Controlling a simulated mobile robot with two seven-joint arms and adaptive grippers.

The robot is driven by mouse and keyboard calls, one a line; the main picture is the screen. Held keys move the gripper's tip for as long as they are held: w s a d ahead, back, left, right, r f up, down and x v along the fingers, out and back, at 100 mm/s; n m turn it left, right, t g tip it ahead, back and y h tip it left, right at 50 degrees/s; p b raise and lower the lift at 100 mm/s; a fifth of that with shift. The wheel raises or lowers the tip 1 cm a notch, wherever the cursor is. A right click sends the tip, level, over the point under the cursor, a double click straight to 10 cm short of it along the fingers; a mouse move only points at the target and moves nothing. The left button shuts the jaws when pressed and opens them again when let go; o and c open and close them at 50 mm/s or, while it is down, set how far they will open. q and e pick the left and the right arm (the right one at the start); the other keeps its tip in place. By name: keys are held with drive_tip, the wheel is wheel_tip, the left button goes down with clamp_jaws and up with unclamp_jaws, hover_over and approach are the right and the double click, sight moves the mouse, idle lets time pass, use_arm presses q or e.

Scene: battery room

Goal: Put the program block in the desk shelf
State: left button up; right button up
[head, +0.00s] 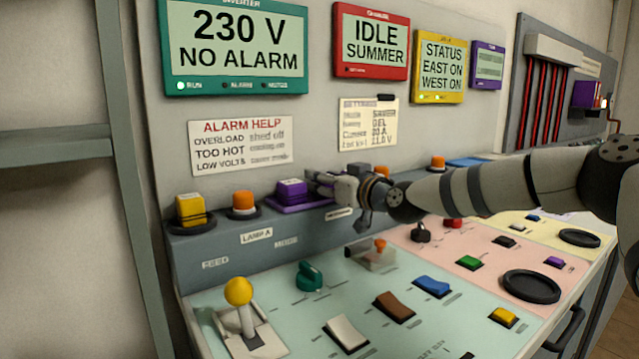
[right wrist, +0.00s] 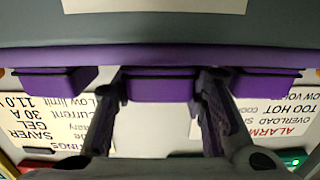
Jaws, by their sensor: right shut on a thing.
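The purple program block (head: 291,188) is at the grey raised ledge (head: 230,239) along the back of the desk, over a flat purple base (head: 302,205). I cannot tell whether it rests on that base or is just above it. No part is clearly labelled as the desk shelf. My left gripper is not in view.
A yellow block (head: 192,208) and an orange knob (head: 243,202) stand on the ledge to the left. The sloping panel in front holds a yellow-knobbed lever (head: 238,292), a green knob (head: 309,276) and several rocker switches. Displays hang on the wall behind.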

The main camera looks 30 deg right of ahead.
drive_tip(key=shift+d+r, duration=0.1)
drive_tip(key=shift+r, duration=0.05)
drive_tip(key=shift+w+f, duration=0.2)
drive_tip(key=shift+w, duration=0.1)
drive_tip(key=o, duration=1.2)
drive_tip(key=shift+o, duration=0.5)
drive_tip(key=shift+s+r, duration=0.1)
drive_tip(key=shift+r, duration=0.05)
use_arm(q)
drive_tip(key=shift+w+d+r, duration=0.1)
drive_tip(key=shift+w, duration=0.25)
